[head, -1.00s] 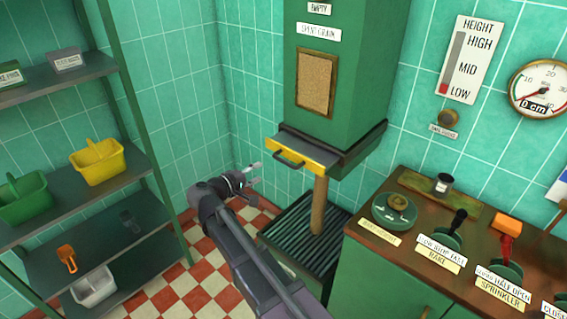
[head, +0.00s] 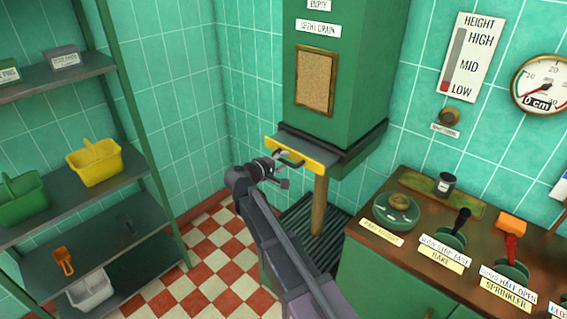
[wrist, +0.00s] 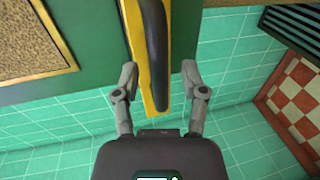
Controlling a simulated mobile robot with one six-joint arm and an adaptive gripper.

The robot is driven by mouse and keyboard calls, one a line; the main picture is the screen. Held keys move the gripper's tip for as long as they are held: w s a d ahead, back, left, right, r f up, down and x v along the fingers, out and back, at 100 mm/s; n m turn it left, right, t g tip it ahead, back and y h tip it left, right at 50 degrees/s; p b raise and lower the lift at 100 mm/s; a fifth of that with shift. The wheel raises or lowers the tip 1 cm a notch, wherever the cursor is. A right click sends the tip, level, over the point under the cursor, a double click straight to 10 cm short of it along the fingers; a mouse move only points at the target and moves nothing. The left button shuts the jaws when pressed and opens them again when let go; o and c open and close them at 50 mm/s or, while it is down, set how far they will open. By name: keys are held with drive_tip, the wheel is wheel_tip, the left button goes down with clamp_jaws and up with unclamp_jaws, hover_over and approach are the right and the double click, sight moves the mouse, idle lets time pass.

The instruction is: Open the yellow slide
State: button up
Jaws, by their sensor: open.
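The yellow slide (head: 315,155) is a yellow-fronted strip at the bottom of the green spent grain hopper (head: 340,60), with a dark bar handle (head: 292,160) on its front. My gripper (head: 281,168) is open at the handle, in front of the slide's left half. In the wrist view the yellow slide (wrist: 134,30) and dark handle (wrist: 155,50) run down between my two spread fingers (wrist: 160,76), one finger on each side. I cannot tell whether either finger touches the handle.
A brown column (head: 319,205) stands below the slide over a dark floor grate (head: 300,217). A worktop (head: 395,250) with labelled levers is on the right. A shelf (head: 60,230) with green and yellow baskets is on the left. Checkered floor lies between.

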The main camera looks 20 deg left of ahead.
drive_tip(key=shift+w, duration=0.1)
clamp_jaws()
idle(0.3)
drive_tip(key=v, duration=0.2)
drive_tip(key=f+v, duration=0.1)
drive_tip(key=v, duration=0.2)
drive_tip(key=shift+s+a+f, duration=0.1)
drive_tip(key=shift+s, duration=0.2)
unclamp_jaws()
drive_tip(key=shift+w, duration=0.1)
